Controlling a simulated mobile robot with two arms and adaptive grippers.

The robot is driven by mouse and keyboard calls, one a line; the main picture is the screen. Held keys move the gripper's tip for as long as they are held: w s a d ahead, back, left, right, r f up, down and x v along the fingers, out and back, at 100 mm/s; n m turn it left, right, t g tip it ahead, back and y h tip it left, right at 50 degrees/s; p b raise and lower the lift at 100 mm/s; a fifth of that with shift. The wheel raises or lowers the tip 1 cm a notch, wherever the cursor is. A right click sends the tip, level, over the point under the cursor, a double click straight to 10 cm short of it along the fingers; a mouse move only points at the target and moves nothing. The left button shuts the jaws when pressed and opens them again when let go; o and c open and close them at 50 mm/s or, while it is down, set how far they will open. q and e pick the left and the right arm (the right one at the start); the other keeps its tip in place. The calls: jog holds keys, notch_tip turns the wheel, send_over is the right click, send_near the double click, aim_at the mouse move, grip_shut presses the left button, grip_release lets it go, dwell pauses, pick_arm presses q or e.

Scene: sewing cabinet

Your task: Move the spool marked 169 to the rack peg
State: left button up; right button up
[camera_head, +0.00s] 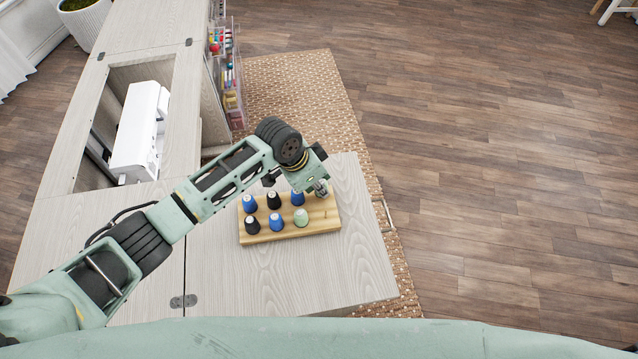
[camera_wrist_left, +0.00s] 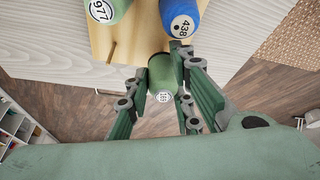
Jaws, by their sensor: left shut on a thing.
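A green spool (camera_wrist_left: 162,75) with a round white label sits between the fingers of my left gripper (camera_wrist_left: 160,102) in the left wrist view. The label's small number looks like 169 but is hard to read. The left gripper is shut on this spool. In the head view my left gripper (camera_head: 321,188) is over the right end of the wooden rack (camera_head: 324,224); the held spool is largely hidden there. A bare rack peg (camera_wrist_left: 111,50) shows in the wrist view, left of the held spool. My right gripper is not in view.
The rack also bears several spools, including a pale green one (camera_head: 301,217) and a blue one (camera_head: 276,222). The wrist view shows spools marked 977 (camera_wrist_left: 106,8) and 438 (camera_wrist_left: 181,18). The cabinet top (camera_head: 345,270) is bare in front of the rack. A white sewing machine (camera_head: 138,130) stands left.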

pick_arm(q)
jog(key=shift+f, duration=0.3)
jog(key=o, duration=1.1)
jog(key=v, duration=1.2)
